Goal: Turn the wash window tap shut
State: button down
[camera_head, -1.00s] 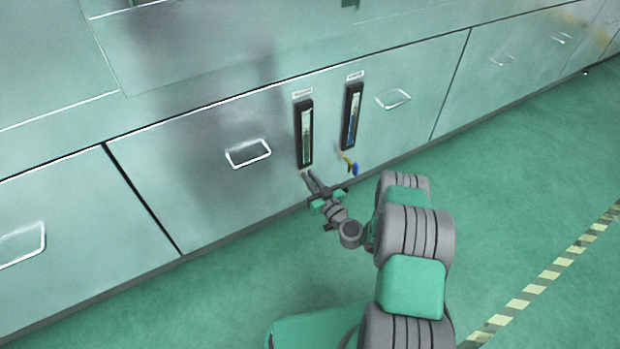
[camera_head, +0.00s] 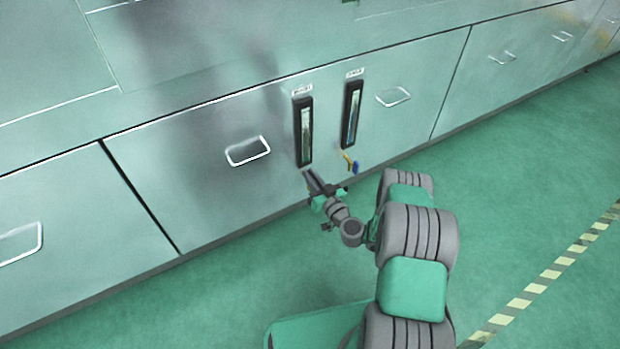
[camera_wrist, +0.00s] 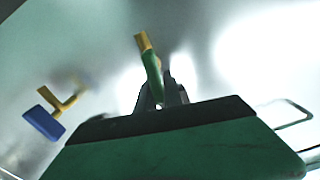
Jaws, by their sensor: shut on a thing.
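A green-handled tap (camera_wrist: 152,75) with a brass stem shows in the wrist view, against the metal panel. My gripper (camera_wrist: 161,94) is shut on its green handle, the fingers on either side of the lower end. In the head view my gripper (camera_head: 309,177) is just below the left sight gauge (camera_head: 304,133) and hides this tap. A second tap with a blue handle (camera_head: 355,167) hangs below the right sight gauge (camera_head: 352,115); it also shows at the left of the wrist view. The labels above the gauges are too small to read, so I cannot tell which tap is named wash window.
The cabinet front has recessed handles at left (camera_head: 248,151) and right (camera_head: 393,97) of the gauges. Green floor (camera_head: 230,275) in front is clear. A striped floor line (camera_head: 535,290) runs at the right.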

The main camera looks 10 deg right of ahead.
jog(key=shift+w+d+f+m+b, duration=0.1)
jog(key=shift+d+f+m+b, duration=0.3)
jog(key=shift+m+b, duration=1.5)
jog(key=shift+w+d+f+m+b, duration=0.15)
jog(key=shift+d+f+m+b, duration=0.2)
jog(key=shift+m, duration=2.95)
jog(key=shift+w+d+f+m+b, duration=0.1)
jog(key=shift+d+f+m+b, duration=0.25)
jog(key=shift+m+b, duration=1.55)
jog(key=shift+m+p, duration=0.65)
jog(key=shift+m, duration=0.25)
jog(key=c, duration=1.5)
grip_release()
jog(key=shift+a+f, duration=0.1)
jog(key=shift+p+v, duration=0.6)
jog(key=shift+v, duration=3.35)
